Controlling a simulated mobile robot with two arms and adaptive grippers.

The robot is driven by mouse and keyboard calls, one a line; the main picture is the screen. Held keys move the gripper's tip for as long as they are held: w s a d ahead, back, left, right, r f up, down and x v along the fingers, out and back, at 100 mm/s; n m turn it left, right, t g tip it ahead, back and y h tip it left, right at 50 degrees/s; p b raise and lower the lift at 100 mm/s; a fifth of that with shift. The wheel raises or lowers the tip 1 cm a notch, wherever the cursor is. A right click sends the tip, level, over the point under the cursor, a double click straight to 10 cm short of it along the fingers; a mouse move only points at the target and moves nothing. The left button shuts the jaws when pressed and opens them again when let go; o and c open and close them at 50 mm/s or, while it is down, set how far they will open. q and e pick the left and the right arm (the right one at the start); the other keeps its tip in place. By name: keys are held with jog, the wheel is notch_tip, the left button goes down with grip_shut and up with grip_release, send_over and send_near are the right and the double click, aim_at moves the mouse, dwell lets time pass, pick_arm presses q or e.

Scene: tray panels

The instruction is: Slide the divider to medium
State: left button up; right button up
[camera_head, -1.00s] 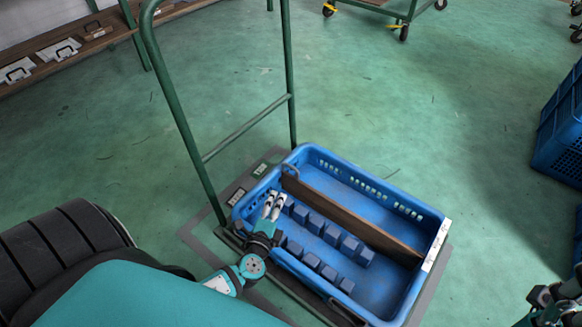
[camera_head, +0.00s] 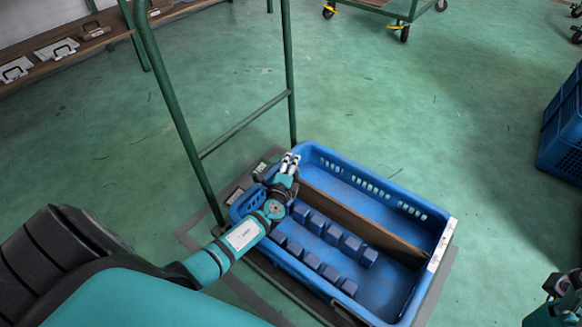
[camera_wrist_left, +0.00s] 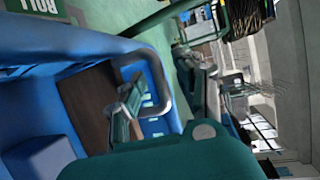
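A blue crate (camera_head: 400,189) holds a long brown divider (camera_head: 370,229), standing upright along its length. The divider also shows in the left wrist view (camera_wrist_left: 85,100). Two rows of blue blocks (camera_head: 320,225) lie on the near side of the divider; the far side is empty. My left gripper (camera_head: 290,160) is at the crate's far-left end, over the divider's end, which it partly hides. Its two pale fingertips look apart. My right gripper (camera_head: 566,286) is partly cut off at the right.
The crate sits on a trolley with a green upright frame (camera_head: 291,60). A label (camera_wrist_left: 35,5) reading "ROLL" lies beside the crate. Blue crates (camera_head: 562,135) stand at the right. Open green floor lies beyond the crate.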

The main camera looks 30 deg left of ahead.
pick_arm(q)
jog(key=shift+w, duration=0.2)
grip_shut()
jog(key=shift+f, duration=0.1)
dwell(0.4)
